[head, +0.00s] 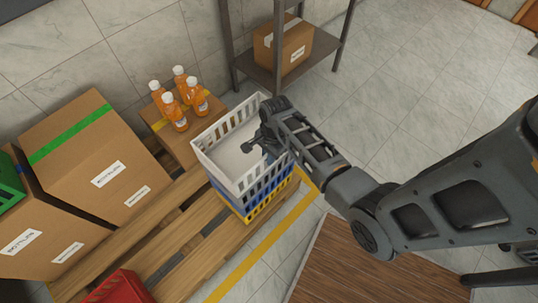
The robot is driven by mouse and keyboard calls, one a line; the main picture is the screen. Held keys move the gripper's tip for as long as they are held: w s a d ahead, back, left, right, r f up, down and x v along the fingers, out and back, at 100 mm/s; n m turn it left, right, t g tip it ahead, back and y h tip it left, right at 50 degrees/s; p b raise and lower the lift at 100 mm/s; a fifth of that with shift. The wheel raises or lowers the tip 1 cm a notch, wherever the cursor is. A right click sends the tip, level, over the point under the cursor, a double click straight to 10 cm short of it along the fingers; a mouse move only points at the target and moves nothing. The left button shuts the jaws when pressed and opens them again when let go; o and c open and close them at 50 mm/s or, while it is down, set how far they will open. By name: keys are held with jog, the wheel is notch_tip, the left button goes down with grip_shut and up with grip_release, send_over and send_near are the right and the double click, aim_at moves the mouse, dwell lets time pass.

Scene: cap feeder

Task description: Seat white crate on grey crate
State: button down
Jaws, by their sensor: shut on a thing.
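The white crate (215,165), with slotted walls, sits at the top of a stack on the right end of the wooden pallet. My gripper (270,150) is at its right-hand wall, shut on that wall's rim; the arm reaches in from the right. Directly under the white crate a blue crate (229,200) shows, and below that a yellow crate (260,207). No grey crate can be made out. Whether the white crate rests fully on the blue one or hangs slightly above it, I cannot tell. The arm hides part of the right wall.
A carton carrying several orange bottles (180,110) stands close behind the stack. Large cartons (90,160) fill the pallet's left side. A red crate (120,288) is at the front and a green crate (8,182) at the left edge.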

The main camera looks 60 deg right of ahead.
jog(key=c, duration=1.1)
grip_release()
jog(key=shift+s, duration=0.1)
jog(key=r, duration=0.5)
jog(key=d+r, duration=0.1)
jog(key=r, duration=0.2)
jog(key=shift+p, duration=0.3)
jog(key=shift+f, duration=0.1)
